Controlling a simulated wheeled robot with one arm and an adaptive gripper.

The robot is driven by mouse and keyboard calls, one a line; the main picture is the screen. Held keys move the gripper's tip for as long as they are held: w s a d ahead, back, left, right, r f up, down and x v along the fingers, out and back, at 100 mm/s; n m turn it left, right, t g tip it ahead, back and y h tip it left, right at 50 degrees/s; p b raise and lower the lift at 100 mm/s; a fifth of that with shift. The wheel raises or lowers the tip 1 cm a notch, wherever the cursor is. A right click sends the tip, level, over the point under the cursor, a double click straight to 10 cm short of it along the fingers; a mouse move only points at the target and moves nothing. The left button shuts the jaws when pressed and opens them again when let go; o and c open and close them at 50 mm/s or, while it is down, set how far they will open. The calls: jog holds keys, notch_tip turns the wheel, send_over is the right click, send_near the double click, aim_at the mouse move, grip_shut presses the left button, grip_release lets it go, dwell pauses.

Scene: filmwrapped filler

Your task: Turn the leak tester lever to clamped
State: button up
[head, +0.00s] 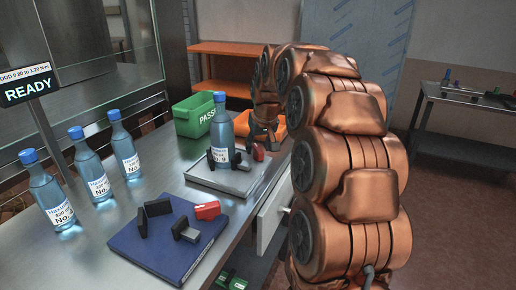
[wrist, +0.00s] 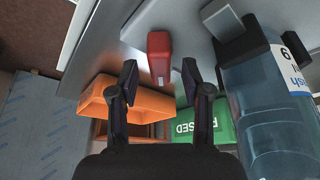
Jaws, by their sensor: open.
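A grey-based fixture (head: 215,178) on the bench holds an upright blue-capped bottle (head: 221,130) and has a red lever (head: 258,152) at its right side. My gripper (head: 263,135) is just above that lever, pointing down. In the wrist view the red lever (wrist: 160,55) lies ahead of and between the open fingers of my gripper (wrist: 160,82), with no visible contact. The bottle (wrist: 280,120) stands to the right beside a black clamp block (wrist: 250,46). A second fixture with a blue base (head: 165,245) has black blocks and its own red lever (head: 207,210).
Several blue-capped bottles (head: 90,168) stand along the left. A screen (head: 28,88) reads READY. A green PASSED bin (head: 195,115) and an orange bin (wrist: 140,105) are behind the fixture. A side table (head: 465,95) stands at far right.

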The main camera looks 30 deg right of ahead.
jog(key=d+v, duration=0.1)
jog(key=v, duration=0.9)
jog(key=shift+a+r, duration=0.2)
jog(key=shift+a, duration=0.25)
jog(key=shift+s, duration=0.15)
